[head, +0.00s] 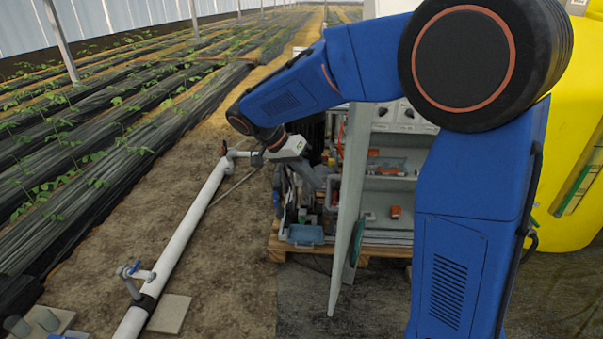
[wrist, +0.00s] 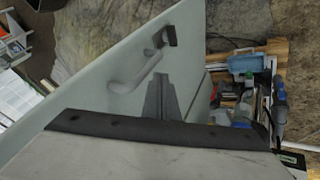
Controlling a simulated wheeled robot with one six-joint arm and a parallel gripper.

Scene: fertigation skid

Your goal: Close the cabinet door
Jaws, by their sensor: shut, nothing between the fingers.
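The cabinet door (head: 349,205) is a pale grey-green panel standing open, seen nearly edge-on in the head view. In the wrist view the door (wrist: 100,90) fills the middle, with a pale bar handle (wrist: 136,73) and a small dark latch piece on its face. My gripper (head: 322,178) is on the left, outer side of the door, close to its face. The gripper's fingers (wrist: 162,85) are together and empty, beside the handle in the wrist view. Whether they touch the door I cannot tell. The open cabinet (head: 390,185) with its shelves is right of the door, partly behind my arm.
Pumps, hoses and a blue container (head: 305,235) sit on a wooden pallet (head: 290,248) left of the door. A white pipe (head: 185,235) with valves runs along the soil. A yellow tank (head: 575,180) stands at the right. The floor before the door is clear.

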